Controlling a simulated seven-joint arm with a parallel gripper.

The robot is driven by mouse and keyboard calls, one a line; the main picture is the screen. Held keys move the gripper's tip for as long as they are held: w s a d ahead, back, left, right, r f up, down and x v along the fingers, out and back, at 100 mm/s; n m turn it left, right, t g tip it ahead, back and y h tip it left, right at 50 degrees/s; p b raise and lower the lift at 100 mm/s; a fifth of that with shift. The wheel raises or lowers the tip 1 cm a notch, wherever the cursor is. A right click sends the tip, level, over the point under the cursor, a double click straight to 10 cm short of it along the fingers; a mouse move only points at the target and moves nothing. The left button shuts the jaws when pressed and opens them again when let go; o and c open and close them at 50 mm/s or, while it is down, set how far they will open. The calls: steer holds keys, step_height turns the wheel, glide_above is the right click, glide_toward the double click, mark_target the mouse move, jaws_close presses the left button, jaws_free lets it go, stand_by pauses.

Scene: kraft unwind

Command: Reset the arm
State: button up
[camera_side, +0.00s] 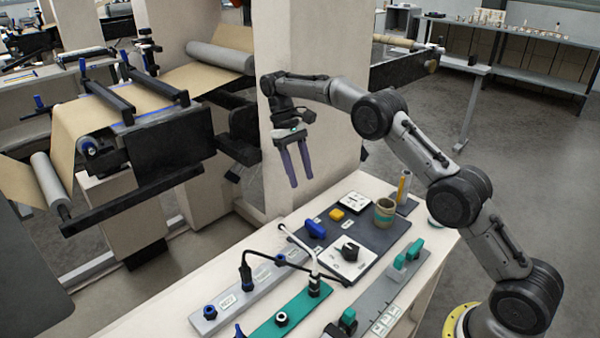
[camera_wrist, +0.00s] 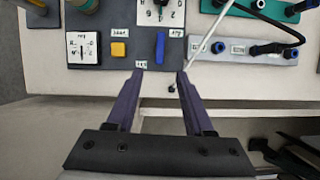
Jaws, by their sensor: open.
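My gripper (camera_side: 293,163) hangs above the far edge of the bench, fingers pointing down. Its two purple fingers are apart with nothing between them. In the wrist view my gripper (camera_wrist: 159,73) is also open, with its fingertips over the edge of the dark control panel. My arm reaches up from its base at the lower right and bends over toward the machine. No finger appears to touch anything.
The bench (camera_side: 165,308) carries a dark panel (camera_side: 376,239) with a yellow button (camera_side: 336,214), a blue switch (camera_side: 315,229), a black knob (camera_side: 350,251) and a cup (camera_side: 384,212). A thin rod (camera_side: 300,247) and black hose lie nearby. The paper machine (camera_side: 170,160) stands left.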

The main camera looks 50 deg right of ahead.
steer(key=s+a+r+t, duration=0.1)
steer(key=s+r+t, duration=0.2)
steer(key=s+r, duration=0.7)
steer(key=s+a+r+t, duration=0.2)
steer(key=s+r, duration=0.4)
steer(key=r, duration=0.7)
steer(key=s+f+t, duration=0.2)
steer(key=s+t, duration=0.1)
steer(key=s, duration=1.1)
steer(key=s+f+t, duration=0.2)
steer(key=s+f, duration=0.4)
steer(key=f, duration=0.4)
steer(key=shift+a+f+n, duration=0.25)
steer(key=shift+a+n, duration=0.05)
steer(key=shift+a, duration=0.1)
